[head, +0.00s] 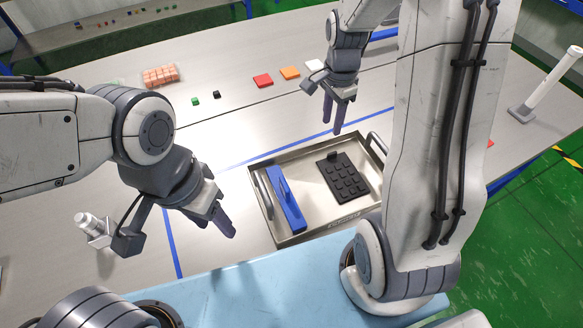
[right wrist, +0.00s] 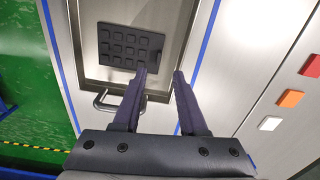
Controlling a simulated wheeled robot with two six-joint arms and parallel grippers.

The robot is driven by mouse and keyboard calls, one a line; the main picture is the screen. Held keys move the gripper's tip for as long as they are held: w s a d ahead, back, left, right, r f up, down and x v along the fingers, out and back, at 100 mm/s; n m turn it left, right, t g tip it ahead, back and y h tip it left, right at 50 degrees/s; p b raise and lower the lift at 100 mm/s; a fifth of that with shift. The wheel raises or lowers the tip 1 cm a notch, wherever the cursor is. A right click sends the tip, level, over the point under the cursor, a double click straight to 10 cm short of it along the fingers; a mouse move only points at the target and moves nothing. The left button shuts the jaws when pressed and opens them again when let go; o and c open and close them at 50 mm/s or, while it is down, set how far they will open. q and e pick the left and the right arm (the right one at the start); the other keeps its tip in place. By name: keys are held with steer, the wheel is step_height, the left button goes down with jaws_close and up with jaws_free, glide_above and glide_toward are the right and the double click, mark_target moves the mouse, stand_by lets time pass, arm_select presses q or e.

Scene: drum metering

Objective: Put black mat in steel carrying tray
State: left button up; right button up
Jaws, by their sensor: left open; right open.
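The black mat (head: 342,176), a dark pad with rows of raised squares and a small upright tab at its far edge, lies flat inside the steel carrying tray (head: 311,226), in its right half. The mat also shows in the right wrist view (right wrist: 130,46), within the tray (right wrist: 168,20). My right gripper (head: 333,117) is open and empty, above the tray's far edge and apart from the mat. In the right wrist view its two fingers (right wrist: 160,80) are spread. My left gripper (head: 227,226) is open and empty, left of the tray.
Red (head: 263,80), orange (head: 290,72) and white (head: 314,65) tiles lie beyond the tray. Pink blocks (head: 160,76) stand farther back. A white cylindrical device (head: 92,228) is at left.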

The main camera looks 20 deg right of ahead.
steer(key=s+a+r+n, duration=0.3)
steer(key=s+a+n, duration=0.1)
steer(key=a+n, duration=0.25)
steer(key=s+a+r+n, duration=0.2)
steer(key=s+a+n, duration=0.25)
steer(key=a, duration=0.35)
steer(key=s+a+r+n+y, duration=0.1)
steer(key=s+a+n, duration=0.5)
steer(key=s+n, duration=0.6)
steer(key=shift+s+r, duration=0.45)
steer(key=shift+r, duration=0.15)
